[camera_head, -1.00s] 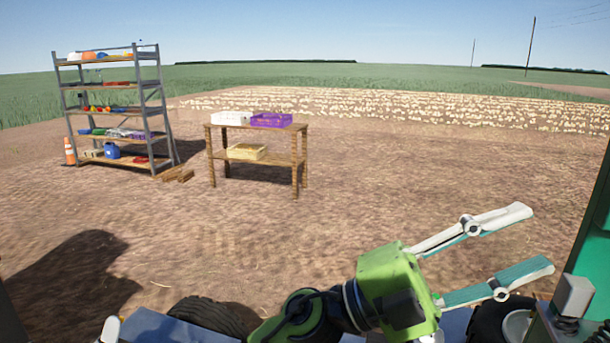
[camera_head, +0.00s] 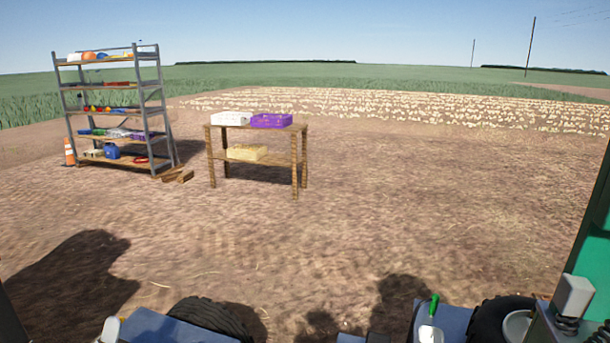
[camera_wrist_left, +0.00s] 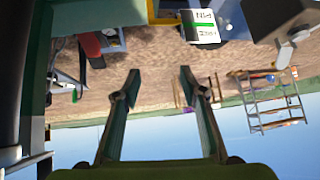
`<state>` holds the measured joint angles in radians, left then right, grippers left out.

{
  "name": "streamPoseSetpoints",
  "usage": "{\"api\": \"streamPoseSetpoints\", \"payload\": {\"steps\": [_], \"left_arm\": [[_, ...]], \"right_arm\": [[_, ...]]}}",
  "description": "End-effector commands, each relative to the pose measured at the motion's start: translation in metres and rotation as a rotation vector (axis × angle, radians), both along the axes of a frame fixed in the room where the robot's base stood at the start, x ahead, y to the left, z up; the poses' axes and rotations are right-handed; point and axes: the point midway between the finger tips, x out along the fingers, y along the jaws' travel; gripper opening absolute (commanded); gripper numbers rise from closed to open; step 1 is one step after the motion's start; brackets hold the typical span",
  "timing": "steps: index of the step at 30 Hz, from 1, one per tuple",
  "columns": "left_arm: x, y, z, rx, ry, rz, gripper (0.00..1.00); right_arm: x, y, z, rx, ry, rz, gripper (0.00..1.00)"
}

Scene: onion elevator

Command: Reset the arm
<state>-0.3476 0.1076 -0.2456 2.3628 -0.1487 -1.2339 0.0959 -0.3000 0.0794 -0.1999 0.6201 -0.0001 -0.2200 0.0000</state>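My left gripper (camera_wrist_left: 158,80) shows in the left wrist view, with its two fingers spread wide apart. Nothing is between them; bare soil lies beyond the fingertips. The left arm is out of the head view. My right gripper shows in neither view.
A wooden table (camera_head: 258,164) stands ahead, with a white crate (camera_head: 230,118), a purple crate (camera_head: 271,120) and a yellow crate (camera_head: 247,152). A metal shelf (camera_head: 160,110) and a traffic cone (camera_head: 69,152) are at the left. A green-handled tool (camera_head: 433,308) lies at the bottom.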

Motion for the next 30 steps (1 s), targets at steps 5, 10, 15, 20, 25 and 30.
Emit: {"api": "streamPoseSetpoints", "payload": {"steps": [5, 10, 15, 20, 25, 30], "left_arm": [[-0.076, 0.022, -0.040, 0.014, 0.243, 0.008, 0.39], [-0.141, 0.035, -0.061, 0.021, 0.432, 0.001, 0.39], [-0.148, 0.036, -0.097, 0.024, 0.493, -0.004, 0.39], [-0.141, 0.034, -0.141, 0.026, 0.509, -0.006, 0.39], [-0.141, 0.033, -0.204, 0.028, 0.536, -0.010, 0.39], [-0.155, 0.034, -0.280, 0.031, 0.566, -0.015, 0.39]], "right_arm": [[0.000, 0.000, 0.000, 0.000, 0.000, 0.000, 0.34], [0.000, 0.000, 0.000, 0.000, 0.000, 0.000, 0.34], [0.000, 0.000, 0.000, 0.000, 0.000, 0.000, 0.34], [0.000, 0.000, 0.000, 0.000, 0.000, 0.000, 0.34], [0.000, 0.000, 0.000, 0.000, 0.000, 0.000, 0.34], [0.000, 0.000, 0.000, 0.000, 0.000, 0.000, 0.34]]}}
